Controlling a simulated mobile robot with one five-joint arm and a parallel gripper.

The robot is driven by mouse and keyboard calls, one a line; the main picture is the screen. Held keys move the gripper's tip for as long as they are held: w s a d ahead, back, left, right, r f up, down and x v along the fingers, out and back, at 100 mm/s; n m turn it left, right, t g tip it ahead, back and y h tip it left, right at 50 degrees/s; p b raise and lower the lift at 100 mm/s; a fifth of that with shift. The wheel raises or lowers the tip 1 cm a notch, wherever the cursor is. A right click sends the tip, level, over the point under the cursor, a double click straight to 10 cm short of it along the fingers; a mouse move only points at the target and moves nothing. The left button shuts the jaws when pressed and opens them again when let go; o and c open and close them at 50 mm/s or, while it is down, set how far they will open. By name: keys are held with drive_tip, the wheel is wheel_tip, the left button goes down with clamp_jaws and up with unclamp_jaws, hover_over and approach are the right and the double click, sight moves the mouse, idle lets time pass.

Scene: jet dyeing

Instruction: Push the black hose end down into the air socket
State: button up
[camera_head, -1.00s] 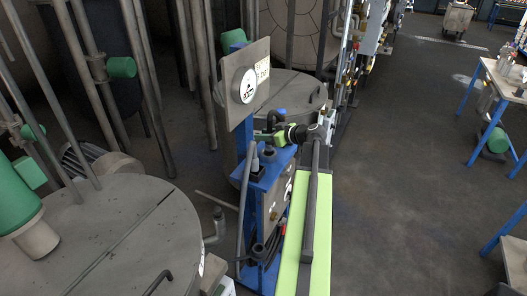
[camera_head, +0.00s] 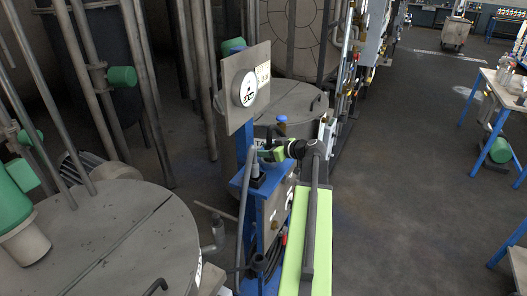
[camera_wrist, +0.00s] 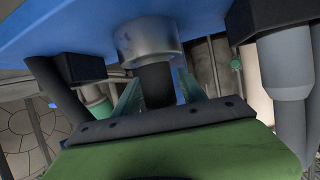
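In the wrist view, the black hose end (camera_wrist: 157,86) is a short black cylinder between the two fingertips of my gripper (camera_wrist: 160,88), which look closed against its sides. It meets a round metal collar on the blue stand top, apparently the air socket (camera_wrist: 150,42). The two are in line and appear to touch; how deep the hose end sits inside cannot be told. In the head view, my gripper (camera_head: 264,154) is low over the blue stand (camera_head: 242,182), and the hose end and socket are hidden or too small to make out.
A grey plug (camera_head: 255,160) stands in a black block beside my gripper; it also shows in the wrist view (camera_wrist: 285,75). Dyeing vessels stand to the left (camera_head: 110,235) and behind (camera_head: 290,103).

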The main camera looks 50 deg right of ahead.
drive_tip(key=shift+r, duration=0.15)
drive_tip(key=shift+s+r+p, duration=0.25)
drive_tip(key=shift+s+p, duration=0.1)
drive_tip(key=shift+p, duration=0.05)
drive_tip(key=p+v, duration=0.4)
drive_tip(key=v, duration=0.7)
drive_tip(key=shift+s, duration=0.15)
drive_tip(key=shift+f, duration=0.1)
